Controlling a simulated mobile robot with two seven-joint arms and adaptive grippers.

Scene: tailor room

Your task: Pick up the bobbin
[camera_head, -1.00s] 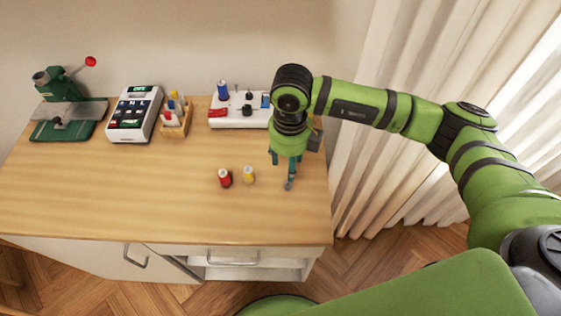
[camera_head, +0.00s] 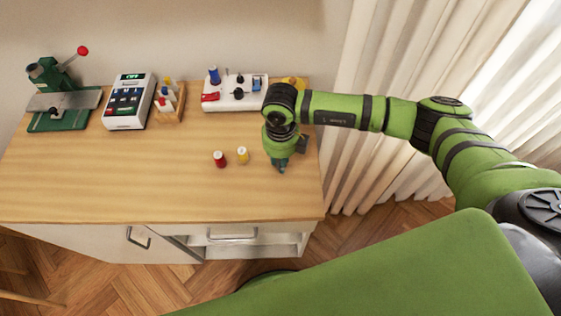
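My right gripper (camera_head: 281,168) points down over the right part of the table, to the right of the spools. Its fingers are seen almost from above and are small, so I cannot tell whether they are open or shut. No separate bobbin shows clearly at the fingertips; the gripper hides the spot beneath it. A red spool with a white top (camera_head: 220,159) and a yellow spool with a white top (camera_head: 242,155) stand side by side on the table, left of the gripper and apart from it. My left gripper is not in view.
The wooden table (camera_head: 110,190) is clear at its front and middle. Along the back stand a green press (camera_head: 58,118), a white keypad device (camera_head: 130,102), a wooden holder with small bottles (camera_head: 170,105) and a white winder board (camera_head: 233,100). A yellow object (camera_head: 293,82) is partly hidden behind my arm.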

